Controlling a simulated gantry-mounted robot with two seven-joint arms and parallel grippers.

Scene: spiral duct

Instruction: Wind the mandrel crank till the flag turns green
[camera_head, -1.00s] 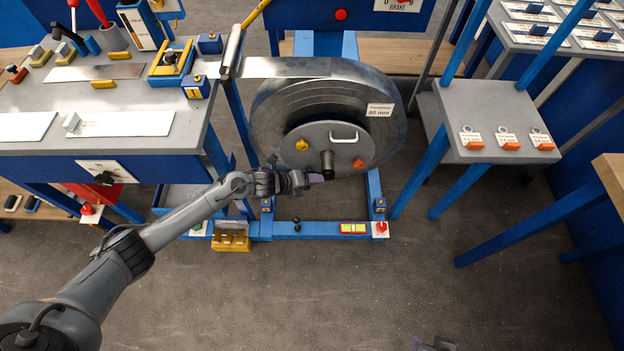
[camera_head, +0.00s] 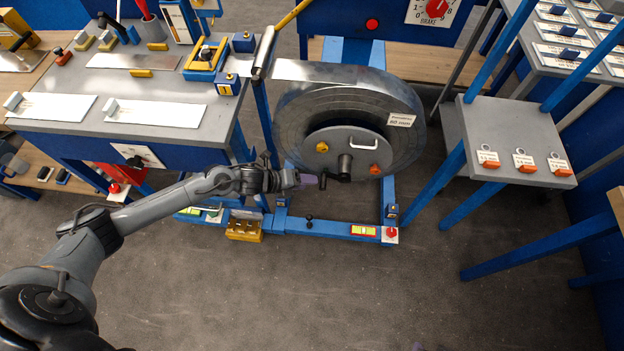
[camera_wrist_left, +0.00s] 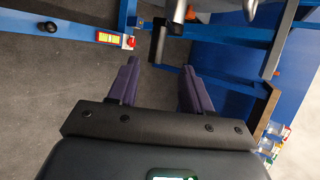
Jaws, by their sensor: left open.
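The mandrel crank (camera_head: 324,181) is a dark handle low at the hub (camera_head: 344,166) of the grey disc on the large metal coil (camera_head: 350,115). My left gripper (camera_head: 309,181) is just left of the handle, with its purple fingertips close to it. In the left wrist view the purple fingers (camera_wrist_left: 157,86) are spread with nothing between them. A dark upright handle (camera_wrist_left: 157,42), apparently the crank's, stands just ahead of the gap. I cannot pick out the flag. Only a faint purple tip, apparently of my right gripper (camera_head: 418,346), shows at the bottom edge.
The blue stand's front rail carries a yellow-green level (camera_head: 364,230), a black knob (camera_head: 309,223) and a red knob (camera_head: 391,232). A yellow block (camera_head: 244,230) sits left of it. A grey workbench (camera_head: 150,85) is left, a grey shelf (camera_head: 520,125) right. The front floor is clear.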

